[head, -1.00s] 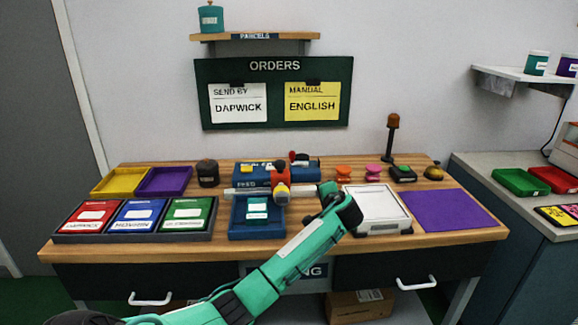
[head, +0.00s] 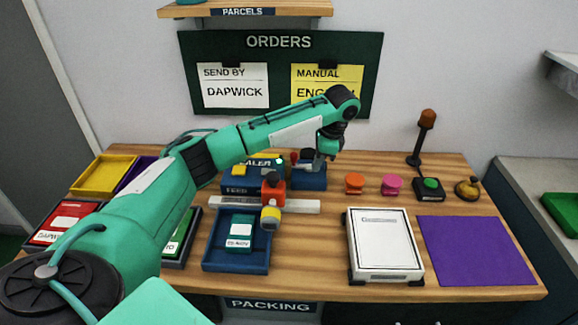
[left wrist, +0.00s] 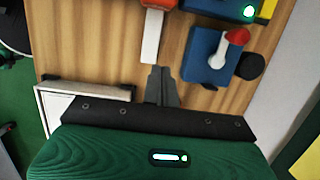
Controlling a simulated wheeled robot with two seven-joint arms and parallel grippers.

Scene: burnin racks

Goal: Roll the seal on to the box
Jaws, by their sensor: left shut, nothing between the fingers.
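The sealer (head: 236,184) is a blue machine at the middle back of the bench with a lit green light on top. A pale rail (head: 300,206) crosses in front of it and carries an orange carriage (head: 272,186) with a yellow-and-grey roller (head: 270,216). A teal box with white labels (head: 241,230) lies in the blue tray (head: 212,258) below the rail. A blue block with a red-knobbed lever (left wrist: 236,38) is at the sealer's right. My left gripper (head: 318,164) is shut and empty beside this block; its fingers show in the left wrist view (left wrist: 160,72). My right gripper is out of view.
A white scale (head: 380,245) and a purple mat (head: 475,250) lie to the right. Orange (head: 354,183) and pink (head: 391,185) spools, a button box (head: 429,188) and a bell (head: 467,189) stand behind. My left arm hides part of the left trays.

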